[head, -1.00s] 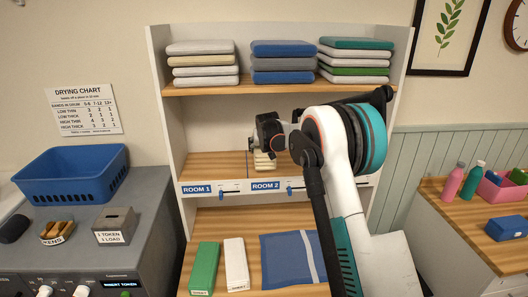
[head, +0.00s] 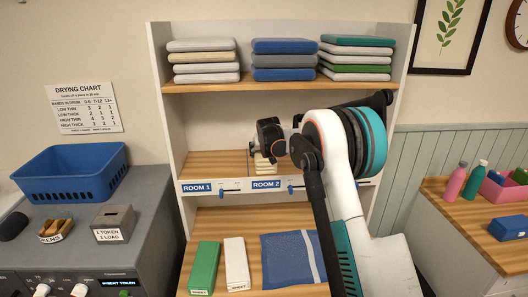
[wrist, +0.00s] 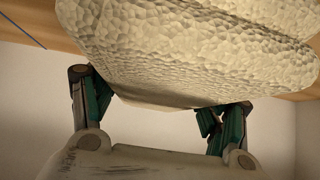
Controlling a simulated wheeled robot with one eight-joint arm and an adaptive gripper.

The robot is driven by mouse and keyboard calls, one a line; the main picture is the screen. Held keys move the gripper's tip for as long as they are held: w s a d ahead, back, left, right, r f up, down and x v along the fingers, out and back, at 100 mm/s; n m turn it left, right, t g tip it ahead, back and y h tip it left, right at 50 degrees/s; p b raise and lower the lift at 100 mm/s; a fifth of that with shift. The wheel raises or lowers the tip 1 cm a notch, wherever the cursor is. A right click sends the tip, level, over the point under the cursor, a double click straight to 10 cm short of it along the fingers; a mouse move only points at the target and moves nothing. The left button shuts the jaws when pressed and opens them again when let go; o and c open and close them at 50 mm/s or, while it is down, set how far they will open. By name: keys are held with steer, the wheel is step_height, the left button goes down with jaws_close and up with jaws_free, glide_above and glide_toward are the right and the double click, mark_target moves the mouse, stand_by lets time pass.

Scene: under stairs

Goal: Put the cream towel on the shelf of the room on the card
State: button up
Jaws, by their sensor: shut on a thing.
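The cream towel (head: 264,165) is a folded, textured bundle, partly hidden by my gripper in the head view. In the wrist view the towel (wrist: 200,50) fills the upper part, between two dark green fingers. My gripper (head: 265,154) is shut on it, at the middle shelf (head: 210,163) behind the ROOM 2 label (head: 265,184). The towel is just right of the thin divider between ROOM 1 and ROOM 2. I cannot tell if it touches the board. The ROOM 1 label (head: 197,188) is to the left. I cannot make out a room card.
Folded towel stacks (head: 203,60) fill the top shelf. A green block (head: 204,266), a white block (head: 237,263) and a blue striped cloth (head: 290,259) lie on the lower board. The ROOM 1 bay is empty. A blue basket (head: 70,175) stands left.

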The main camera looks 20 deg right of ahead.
steer(key=shift+f, duration=0.15)
steer(key=o, duration=1.6)
steer(key=v, duration=1.2)
steer(key=shift+s, duration=0.1)
steer(key=s+a+f+n+y+b, duration=0.15)
steer(key=s+b, duration=0.35)
steer(key=s, duration=0.8)
steer(key=s+a+m+h+b, duration=0.15)
steer(key=s+b, duration=0.35)
steer(key=s, duration=0.7)
steer(key=s+a+f+n+g+y+b, duration=0.1)
steer(key=s+f+b, duration=0.3)
steer(key=s+f, duration=0.5)
steer(key=s+a+f+n+b, duration=0.1)
steer(key=s+f+b, duration=0.4)
steer(key=s, duration=1.2)
step_height(320, 180, down, 5)
steer(key=shift+s+a+r+g+y, duration=0.2)
steer(key=shift+a+g+y, duration=0.2)
steer(key=shift+a, duration=0.5)
